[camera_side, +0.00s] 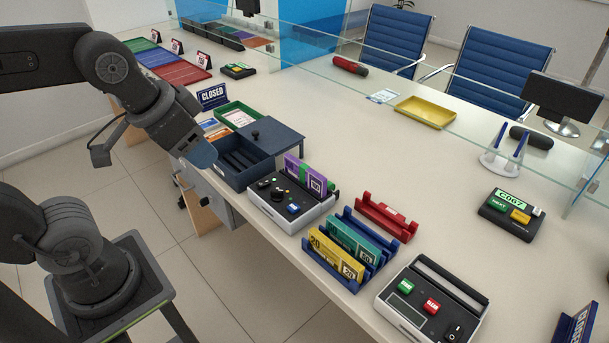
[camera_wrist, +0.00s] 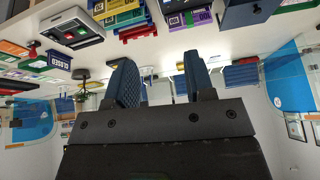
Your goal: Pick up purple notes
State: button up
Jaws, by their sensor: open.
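The purple notes (camera_side: 307,178) stand upright in the back of a grey-and-black counting machine (camera_side: 292,208) in the side view, with a green piece among them. In the wrist view, a purple piece with a white square (camera_wrist: 198,18), apparently the same notes, is at the top edge. My gripper (camera_side: 204,158) hangs left of the notes, near the open dark blue cash box, clearly apart from them. In the wrist view its two blue fingers (camera_wrist: 161,82) are spread with nothing between them. In the side view the fingers overlap, so their gap is hidden.
A blue rack (camera_side: 334,279) with yellow and teal notes and a red holder (camera_side: 386,217) are to the right. A glass screen (camera_side: 400,93) crosses behind. The mid-counter is clear.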

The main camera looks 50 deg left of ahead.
jog(key=w+r+m+g+y, duration=0.1)
jog(key=w+m+g, duration=0.1)
jog(key=w+m, duration=0.45)
jog(key=m+g+y, duration=0.3)
jog(key=m, duration=0.8)
send_over(306, 167)
jog(key=d, duration=0.5)
notch_tip(306, 167, down, 14)
jog(key=x, duration=1.4)
jog(key=shift+s+a, duration=0.25)
jog(key=shift+a, duration=0.05)
grip_shut()
